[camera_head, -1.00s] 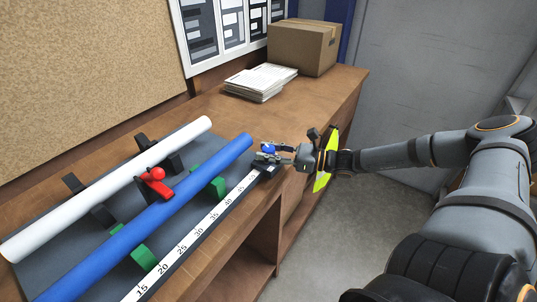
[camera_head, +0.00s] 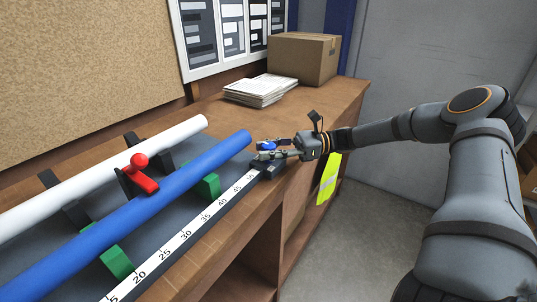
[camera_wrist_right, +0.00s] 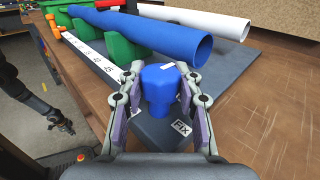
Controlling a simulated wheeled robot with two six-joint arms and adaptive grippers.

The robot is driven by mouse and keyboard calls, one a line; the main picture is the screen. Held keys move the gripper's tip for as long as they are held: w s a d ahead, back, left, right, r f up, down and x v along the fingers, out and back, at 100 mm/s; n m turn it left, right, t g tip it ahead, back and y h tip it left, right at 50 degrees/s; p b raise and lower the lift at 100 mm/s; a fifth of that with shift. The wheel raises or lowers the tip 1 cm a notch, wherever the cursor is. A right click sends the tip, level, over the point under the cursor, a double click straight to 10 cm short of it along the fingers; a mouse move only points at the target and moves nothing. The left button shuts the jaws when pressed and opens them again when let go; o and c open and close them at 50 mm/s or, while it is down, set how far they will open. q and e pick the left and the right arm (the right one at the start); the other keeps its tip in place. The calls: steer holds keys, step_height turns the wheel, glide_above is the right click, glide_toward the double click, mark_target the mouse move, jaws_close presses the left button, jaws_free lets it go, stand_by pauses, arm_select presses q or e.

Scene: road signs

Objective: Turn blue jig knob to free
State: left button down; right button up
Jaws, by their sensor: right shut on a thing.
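The blue jig knob (camera_wrist_right: 160,88) sits on a dark block at the end of the jig, with a white mark on its top. A "FIX" label (camera_wrist_right: 181,127) shows on the block near it. In the head view the knob (camera_head: 266,146) is partly hidden by the fingers. My right gripper (camera_wrist_right: 158,84) is shut on the knob, one finger on each side; it also shows in the head view (camera_head: 272,149), reaching in from the right. Any "free" label is not visible.
A blue pipe (camera_head: 150,205) and a white pipe (camera_head: 90,182) lie on the jig beside the ruler (camera_head: 200,228). A red clamp (camera_head: 139,172) stands between them. A cardboard box (camera_head: 303,58) and a paper stack (camera_head: 261,89) stand at the back of the bench.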

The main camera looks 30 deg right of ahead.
steer(key=o, duration=1.2)
steer(key=shift+c, duration=0.2)
steer(key=v, duration=1.2)
steer(key=shift+f, duration=0.1)
